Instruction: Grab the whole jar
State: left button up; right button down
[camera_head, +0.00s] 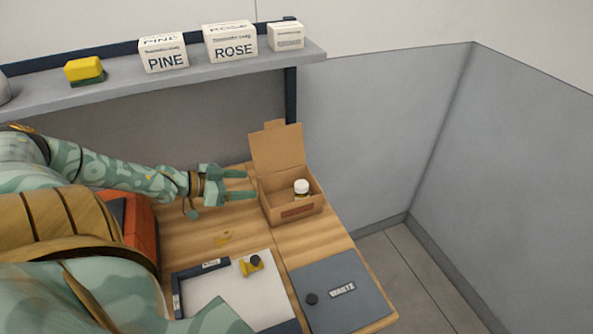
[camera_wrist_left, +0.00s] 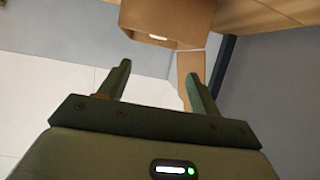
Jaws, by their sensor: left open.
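A small jar (camera_head: 301,188) with a white lid stands upright inside an open cardboard box (camera_head: 291,208) on the wooden table; its lower part is hidden by the box wall. My left gripper (camera_head: 252,184) is open and empty, just left of the box, its fingers pointing at it. In the left wrist view the open fingers (camera_wrist_left: 158,75) show with the box (camera_wrist_left: 172,17) beyond them; I cannot make out the jar there. A yellow item with a dark cap (camera_head: 251,265) lies in the tray (camera_head: 217,290). My right gripper is not in view.
The shelf (camera_head: 130,87) above holds PINE (camera_head: 163,55) and ROSE (camera_head: 230,45) boxes and a yellow sponge (camera_head: 84,70). The box's lid stands raised.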

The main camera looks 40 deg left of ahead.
pick_arm(q)
jog(key=b, duration=0.9)
send_near(300, 184)
jog(key=shift+w+a+f, duration=0.1)
jog(key=shift+w+f, duration=0.5)
jog(key=shift+w, duration=0.25)
jog(key=shift+w+d+b, duration=0.4)
jog(key=shift+w, duration=0.2)
jog(key=shift+w+d+f+b, duration=0.2)
jog(key=shift+b, duration=0.1)
jog(key=b+x, duration=0.1)
jog(key=x, duration=0.2)
jog(key=shift+w+d+f+b, duration=0.1)
jog(key=shift+d+f+b, duration=0.05)
jog(key=shift+d+b, duration=0.2)
jog(key=shift+w+d+f, duration=0.1)
jog(key=shift+w, duration=0.25)
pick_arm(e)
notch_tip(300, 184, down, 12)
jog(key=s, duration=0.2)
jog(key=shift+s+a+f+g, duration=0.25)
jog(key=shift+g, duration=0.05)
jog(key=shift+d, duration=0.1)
